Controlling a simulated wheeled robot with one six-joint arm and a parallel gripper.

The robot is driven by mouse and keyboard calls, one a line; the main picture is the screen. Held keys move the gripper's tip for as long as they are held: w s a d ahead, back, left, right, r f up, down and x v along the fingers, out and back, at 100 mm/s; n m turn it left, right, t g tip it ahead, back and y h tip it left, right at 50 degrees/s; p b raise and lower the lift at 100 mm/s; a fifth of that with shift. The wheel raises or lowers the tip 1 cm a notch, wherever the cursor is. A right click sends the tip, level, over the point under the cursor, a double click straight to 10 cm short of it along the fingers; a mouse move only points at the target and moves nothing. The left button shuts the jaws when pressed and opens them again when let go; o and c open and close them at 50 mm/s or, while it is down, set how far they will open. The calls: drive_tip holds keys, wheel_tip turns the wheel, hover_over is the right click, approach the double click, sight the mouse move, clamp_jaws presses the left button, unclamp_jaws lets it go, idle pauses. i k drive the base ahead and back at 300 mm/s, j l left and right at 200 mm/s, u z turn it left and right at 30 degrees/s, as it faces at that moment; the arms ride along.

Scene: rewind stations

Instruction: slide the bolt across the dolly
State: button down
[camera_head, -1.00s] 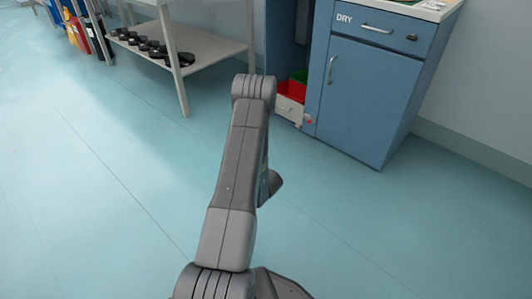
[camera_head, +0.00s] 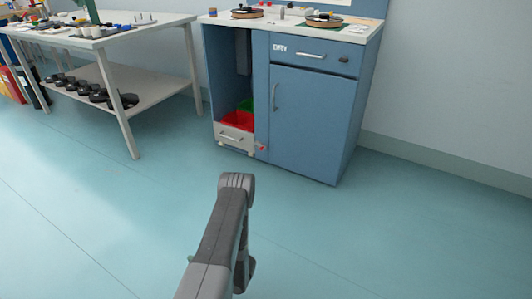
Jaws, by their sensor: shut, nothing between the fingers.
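A low white dolly (camera_head: 233,133) with a handle on its front stands in the open bay on the left of the blue cabinet (camera_head: 310,120). A red tray (camera_head: 236,119) and a green one (camera_head: 248,104) sit on it. A small pinkish-red piece (camera_head: 262,148) shows at the bay's lower right edge, beside the dolly's front. It may be the bolt, but it is too small to tell its shape or position. My arm rises from the bottom of the picture, well short of the cabinet. My gripper's fingers do not show.
The cabinet has a DRY drawer, a closed door and reels (camera_head: 247,12) on its top. A white table (camera_head: 97,33) with a lower shelf of black discs (camera_head: 75,85) stands to the left. The floor (camera_head: 330,225) before the cabinet is clear.

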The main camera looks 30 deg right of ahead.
sight(262, 146)
drive_tip(key=i+l+z, duration=0.3)
drive_tip(key=l, duration=0.45)
drive_tip(key=i+l+z, duration=0.3)
drive_tip(key=i+l, duration=0.25)
drive_tip(key=l, duration=0.15)
drive_tip(key=i+l+z, duration=0.3)
drive_tip(key=i+l, duration=0.2)
drive_tip(key=i+j, duration=0.35)
drive_tip(key=j, duration=0.1)
